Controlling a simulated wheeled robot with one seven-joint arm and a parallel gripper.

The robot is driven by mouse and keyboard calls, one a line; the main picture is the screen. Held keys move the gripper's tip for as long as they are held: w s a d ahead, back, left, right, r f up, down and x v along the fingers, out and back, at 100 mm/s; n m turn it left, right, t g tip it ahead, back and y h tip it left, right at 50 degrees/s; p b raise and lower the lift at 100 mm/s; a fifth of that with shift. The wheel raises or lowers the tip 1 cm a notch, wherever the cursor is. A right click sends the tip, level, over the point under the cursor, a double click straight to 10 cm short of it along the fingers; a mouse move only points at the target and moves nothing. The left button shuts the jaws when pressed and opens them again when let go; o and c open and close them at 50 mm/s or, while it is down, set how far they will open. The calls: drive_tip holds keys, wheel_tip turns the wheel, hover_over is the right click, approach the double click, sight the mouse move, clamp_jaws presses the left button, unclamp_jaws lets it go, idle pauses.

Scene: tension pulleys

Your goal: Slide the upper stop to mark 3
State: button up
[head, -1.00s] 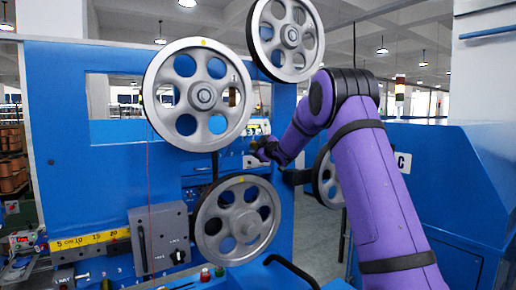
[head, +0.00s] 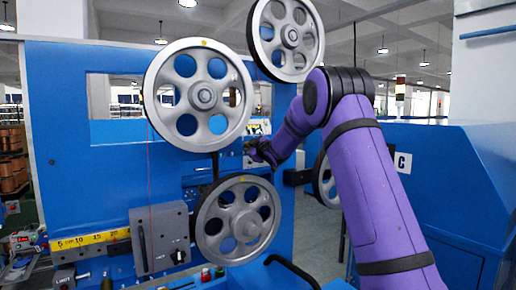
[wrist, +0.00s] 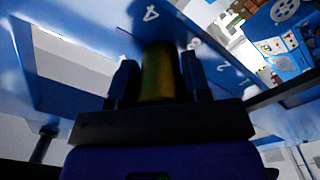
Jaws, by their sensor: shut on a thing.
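In the wrist view, my gripper (wrist: 160,70) is shut on a dark brass-coloured cylinder (wrist: 159,85), which appears to be the knob of the upper stop. One dark finger stands on each side of it. The cylinder sits in front of a blue panel with white marks. Mark 4 (wrist: 151,13) shows above it, and marks 2 (wrist: 222,67) and 1 (wrist: 248,83) show to its right. Mark 3 cannot be clearly read between them. In the head view, my gripper (head: 251,151) is small, right of the large upper-left pulley; the held knob is too small to make out.
Several grey spoked pulleys stand close by: a large upper-left one (head: 225,126), a lower one (head: 205,225) and a top one (head: 262,45). A yellow scale (head: 88,240) and grey block (head: 163,212) are lower left. A blue cabinet (head: 465,170) stands right.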

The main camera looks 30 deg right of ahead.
drive_tip(key=shift+a, duration=1)
drive_tip(key=o, duration=1.3)
drive_tip(key=s, duration=1.1)
